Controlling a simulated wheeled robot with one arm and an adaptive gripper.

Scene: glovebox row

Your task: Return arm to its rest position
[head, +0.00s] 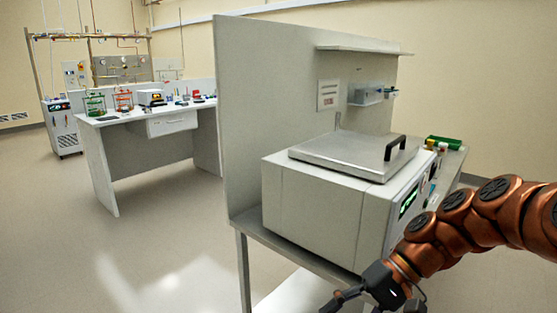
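My arm, in copper-coloured segments, reaches in from the right edge of the head view. My gripper (372,301) is dark and sits at the bottom, in front of the lower front of a white box-shaped machine. Its fingers are spread apart with nothing visible between them, and their tips are partly cut off by the lower edge. Whether it touches the machine or its stand cannot be told.
The white machine (315,211) has a grey lid with a black handle (395,147) and stands on a bench beside a tall grey partition (262,100). A white desk (135,130) stands far left. Floor at left is clear.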

